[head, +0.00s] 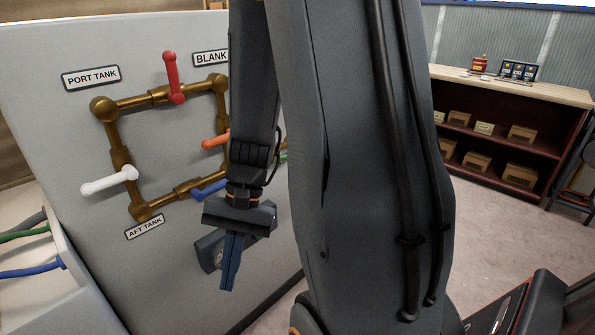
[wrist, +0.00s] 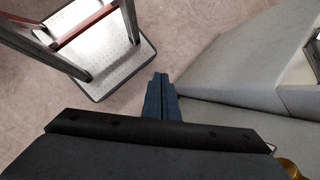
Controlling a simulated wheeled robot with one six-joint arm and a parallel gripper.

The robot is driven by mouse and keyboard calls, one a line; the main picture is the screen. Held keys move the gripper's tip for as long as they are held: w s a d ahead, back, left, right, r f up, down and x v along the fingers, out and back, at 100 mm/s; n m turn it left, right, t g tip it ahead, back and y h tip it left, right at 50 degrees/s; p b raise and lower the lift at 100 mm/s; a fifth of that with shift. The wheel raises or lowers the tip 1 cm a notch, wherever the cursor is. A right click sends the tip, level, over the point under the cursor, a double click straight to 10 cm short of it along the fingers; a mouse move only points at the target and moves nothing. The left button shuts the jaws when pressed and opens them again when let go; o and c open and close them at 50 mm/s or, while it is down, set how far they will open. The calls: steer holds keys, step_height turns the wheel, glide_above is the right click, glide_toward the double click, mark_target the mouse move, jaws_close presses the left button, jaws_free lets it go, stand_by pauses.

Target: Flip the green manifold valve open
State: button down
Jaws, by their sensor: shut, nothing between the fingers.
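The brass pipe manifold (head: 153,97) is mounted on a pale grey panel in the head view. A small bit of green (head: 284,155), seemingly the green valve's handle, shows between my arm links; the rest is hidden behind my arm. My gripper (head: 228,284) is shut and empty, pointing down in front of the panel, below and left of the green bit. In the wrist view my gripper (wrist: 161,78) points over the floor beside the panel. A brass piece (wrist: 290,168) shows at the lower right corner there; the green handle does not show.
Red (head: 173,78), white (head: 109,181), orange (head: 215,141) and blue (head: 209,190) handles sit around the manifold. A metal step stool (wrist: 120,65) stands on the floor. A shelf unit (head: 510,92) stands at the right.

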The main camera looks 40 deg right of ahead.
mark_target(282, 157)
steer(key=w+d+f+m+t+y+b, duration=0.25)
steer(key=w+d+m+t+y, duration=0.35)
steer(key=w+d+m+t, duration=0.7)
steer(key=d+f+m+t+h+b, duration=0.15)
steer(key=d+m+t+h, duration=0.3)
steer(key=d+m, duration=0.55)
steer(key=d+f+m+t+h, duration=0.25)
steer(key=d+m+h, duration=0.3)
steer(key=d, duration=0.95)
steer(key=w+r+p, duration=0.2)
steer(key=w+r, duration=0.3)
steer(key=w, duration=0.6)
steer(key=shift+t+p, duration=0.35)
steer(key=shift+t, duration=0.05)
steer(key=shift+d+r, duration=0.1)
steer(key=shift+d, duration=0.1)
